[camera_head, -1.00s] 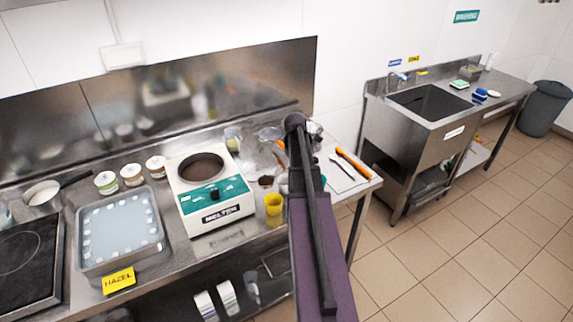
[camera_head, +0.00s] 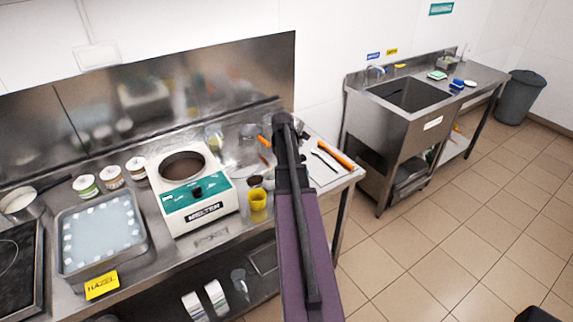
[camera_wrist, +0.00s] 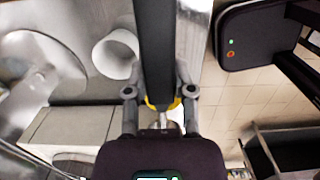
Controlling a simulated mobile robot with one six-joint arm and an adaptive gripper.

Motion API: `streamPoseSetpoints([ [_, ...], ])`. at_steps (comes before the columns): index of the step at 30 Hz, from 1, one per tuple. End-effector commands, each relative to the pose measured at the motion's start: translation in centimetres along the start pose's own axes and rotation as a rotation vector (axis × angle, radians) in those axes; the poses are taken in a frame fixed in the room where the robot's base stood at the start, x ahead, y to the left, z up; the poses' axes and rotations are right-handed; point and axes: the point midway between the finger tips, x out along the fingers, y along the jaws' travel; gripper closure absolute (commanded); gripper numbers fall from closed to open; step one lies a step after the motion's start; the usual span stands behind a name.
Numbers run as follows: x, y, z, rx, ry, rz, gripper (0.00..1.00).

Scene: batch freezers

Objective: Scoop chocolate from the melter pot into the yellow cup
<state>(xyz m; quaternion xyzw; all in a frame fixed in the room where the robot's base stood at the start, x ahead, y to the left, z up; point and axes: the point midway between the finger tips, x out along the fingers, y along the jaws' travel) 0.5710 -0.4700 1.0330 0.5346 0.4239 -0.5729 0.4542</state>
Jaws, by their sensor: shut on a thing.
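The melter (camera_head: 195,212) stands on the counter in the head view, white and green, with dark brown chocolate in its round pot (camera_head: 182,166). The yellow cup (camera_head: 258,200) stands upright just right of the melter, beside my arm. My arm reaches over the counter and hides my gripper in the head view. In the wrist view my gripper (camera_wrist: 160,93) is shut on a long dark bar-like thing (camera_wrist: 154,45). A little yellow shows behind the fingers. I cannot tell what is at the bar's far end.
A tray with a HAZEL label (camera_head: 102,285) and several small tubs (camera_head: 110,174) are left of the melter. A white mat (camera_head: 322,165) with orange-handled tools lies right of my arm. A sink unit (camera_head: 405,120) stands beyond a gap. A white round vessel (camera_wrist: 115,53) shows in the wrist view.

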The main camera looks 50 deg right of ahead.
Motion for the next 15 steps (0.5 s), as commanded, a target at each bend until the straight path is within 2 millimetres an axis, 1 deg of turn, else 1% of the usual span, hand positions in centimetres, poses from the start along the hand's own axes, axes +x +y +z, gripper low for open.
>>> streamPoseSetpoints([
  [12, 2.4, 0.0, -0.1, 0.001, 0.0, 0.0, 1.0],
  [15, 1.4, -0.1, -0.4, 0.0, -0.035, 0.0, 1.0],
])
